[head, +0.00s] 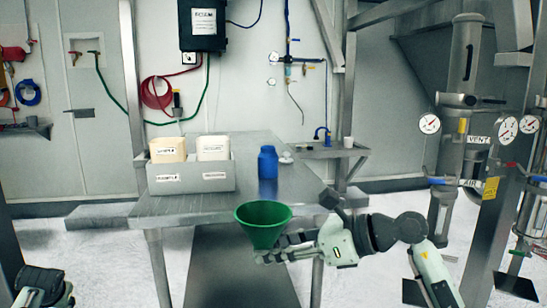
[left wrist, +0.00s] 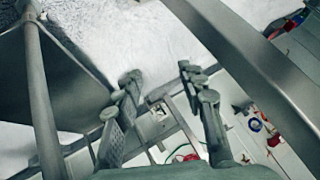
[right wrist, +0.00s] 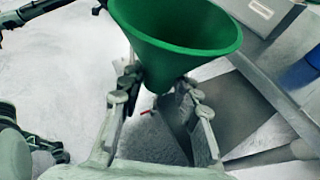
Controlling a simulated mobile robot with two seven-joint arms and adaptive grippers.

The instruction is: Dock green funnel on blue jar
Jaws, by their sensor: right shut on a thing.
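The green funnel (head: 263,222) is held upright, wide mouth up, by my right gripper (head: 279,250) in front of the table's near edge. In the right wrist view the funnel (right wrist: 175,30) has its narrow lower part between the two fingers of the gripper (right wrist: 158,98). The blue jar (head: 268,163) stands upright on the table, farther back than the funnel. Part of the jar also shows at the right edge of the right wrist view (right wrist: 305,72). My left gripper (left wrist: 160,92) is open and empty, away from the table at the lower left of the head view.
Small pale items (head: 286,157) lie beside the jar. A side shelf (head: 325,152) holds a white cup. Gauges and a steel column stand at right.

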